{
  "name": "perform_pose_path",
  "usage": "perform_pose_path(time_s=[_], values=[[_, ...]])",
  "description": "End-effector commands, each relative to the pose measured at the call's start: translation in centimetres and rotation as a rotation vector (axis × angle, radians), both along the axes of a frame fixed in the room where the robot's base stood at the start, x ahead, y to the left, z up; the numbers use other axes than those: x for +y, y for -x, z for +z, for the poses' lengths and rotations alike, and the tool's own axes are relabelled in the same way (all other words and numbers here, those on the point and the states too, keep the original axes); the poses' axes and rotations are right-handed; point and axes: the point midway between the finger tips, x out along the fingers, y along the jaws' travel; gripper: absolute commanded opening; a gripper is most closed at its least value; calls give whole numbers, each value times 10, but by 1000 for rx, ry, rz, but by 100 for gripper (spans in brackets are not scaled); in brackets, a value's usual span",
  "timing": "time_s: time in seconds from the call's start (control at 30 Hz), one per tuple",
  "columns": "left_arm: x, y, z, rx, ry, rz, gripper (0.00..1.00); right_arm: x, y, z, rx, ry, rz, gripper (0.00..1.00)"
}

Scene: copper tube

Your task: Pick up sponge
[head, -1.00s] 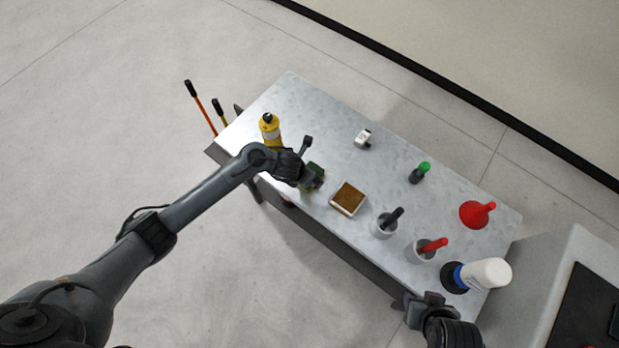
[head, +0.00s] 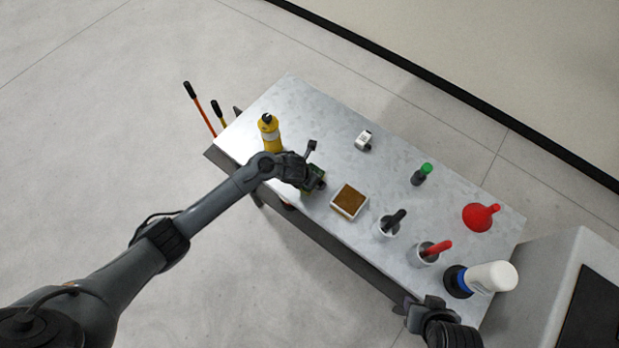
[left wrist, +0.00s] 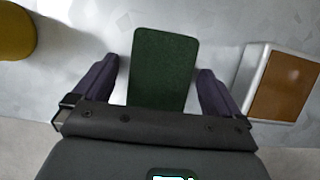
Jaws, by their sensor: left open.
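The sponge (left wrist: 163,68) shows a dark green face in the left wrist view. It lies between the two fingers of my left gripper (left wrist: 160,82), with a gap on each side. In the head view the green sponge (head: 318,192) is mostly hidden under my left gripper (head: 312,184), near the table's front edge. My left gripper is open around the sponge. My right gripper (head: 424,310) is at the table's front right corner, away from the sponge; its finger opening is too small to tell.
On the metal table (head: 310,110) a white-rimmed tray with a brown surface (head: 349,201) is just right of the sponge. A yellow bottle (head: 270,135) stands to the left.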

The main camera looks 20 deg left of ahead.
Motion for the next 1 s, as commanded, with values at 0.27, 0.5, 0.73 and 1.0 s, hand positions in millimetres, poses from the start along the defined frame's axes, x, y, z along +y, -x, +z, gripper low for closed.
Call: perform_pose_path(time_s=[0.27, 0.5, 0.73, 1.0], values=[[0, 0, -1, -1, 0, 0, 99, -2, 0, -2, 0, 7, 5, 40], [0, 0, -3, -1, 0, 0, 94, -1, 0, -3, 0, 7, 4, 40], [0, 0, -3, 0, 0, 1, 59, 0, 0, -3, 0, 2, 2, 40], [0, 0, -4, 0, 0, 1, 39, 1, 0, -3, 0, -4, -2, 40]])
